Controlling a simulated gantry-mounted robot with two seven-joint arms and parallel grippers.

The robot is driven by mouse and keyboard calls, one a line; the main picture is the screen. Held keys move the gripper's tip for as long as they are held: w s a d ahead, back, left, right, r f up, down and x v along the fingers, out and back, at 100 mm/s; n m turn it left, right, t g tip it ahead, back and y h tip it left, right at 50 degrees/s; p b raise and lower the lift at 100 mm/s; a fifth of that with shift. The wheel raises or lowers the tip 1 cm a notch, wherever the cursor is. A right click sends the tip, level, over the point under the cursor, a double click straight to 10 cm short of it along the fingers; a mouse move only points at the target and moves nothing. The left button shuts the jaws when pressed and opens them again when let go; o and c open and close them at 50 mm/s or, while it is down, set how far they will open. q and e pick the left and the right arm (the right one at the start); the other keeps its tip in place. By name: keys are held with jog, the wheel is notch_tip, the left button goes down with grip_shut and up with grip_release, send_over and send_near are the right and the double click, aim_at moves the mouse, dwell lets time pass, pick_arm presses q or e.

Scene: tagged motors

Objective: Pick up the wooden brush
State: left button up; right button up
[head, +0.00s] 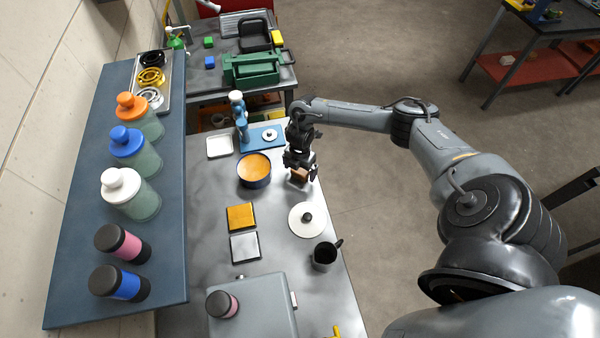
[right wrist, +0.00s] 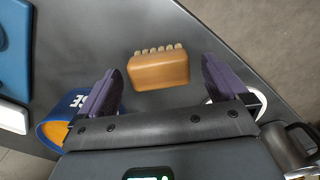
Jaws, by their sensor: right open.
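The wooden brush (right wrist: 158,70) is a small tan block with a row of pale bristle tufts along its far side. It lies on the grey table between and ahead of my open fingers in the right wrist view. In the head view the brush (head: 299,174) is partly hidden under my right gripper (head: 299,172). My right gripper (right wrist: 160,92) is open and empty, with one dark finger to each side of the brush and neither touching it. My left gripper is not in view.
A blue round container with an orange top (head: 254,168) stands left of my right gripper. A white disc with a black knob (head: 306,218) and a dark mug (head: 325,256) lie nearer. A blue stand (head: 262,139) is behind. The left shelf (head: 75,230) holds several jars.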

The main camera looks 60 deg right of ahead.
aim_at(300, 170)
jog(key=shift+f, duration=0.75)
jog(key=c, duration=1.1)
jog(key=shift+c, duration=0.3)
jog(key=shift+r, duration=0.1)
jog(key=shift+r, duration=0.8)
notch_tip(300, 170, up, 3)
jog(key=shift+d+f, duration=0.1)
jog(key=s+d+r, duration=0.3)
jog(key=s+r, duration=0.3)
jog(key=s, duration=0.5)
jog(key=shift+s+r, duration=0.15)
jog(key=shift+r, duration=0.1)
